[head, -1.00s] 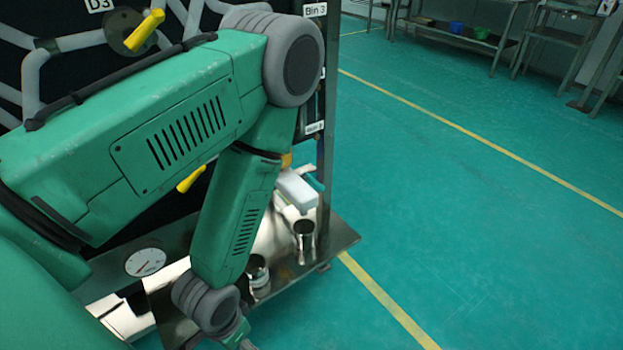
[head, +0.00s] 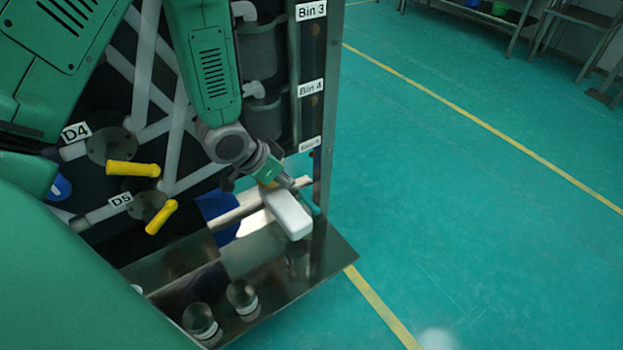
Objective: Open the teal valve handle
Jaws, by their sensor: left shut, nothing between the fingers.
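The teal valve handle (head: 309,200) shows as a thin strip at the right end of the machine, beside a white box-shaped part (head: 288,213). Part of it is hidden behind this part and my gripper. My left gripper (head: 286,184) reaches down from above, just left of the handle and over the upper end of the white part. It is shut with nothing in it. Its fingertips are small and partly blend with the pipe behind, so I cannot tell whether they touch the handle. My right gripper is not in view.
Yellow handles (head: 133,169) and (head: 161,217) sit on the D4 and D5 valves. Glass jars (head: 242,297) and a metal cup (head: 297,260) stand on the metal shelf (head: 325,262). A metal post (head: 326,140) stands behind my gripper.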

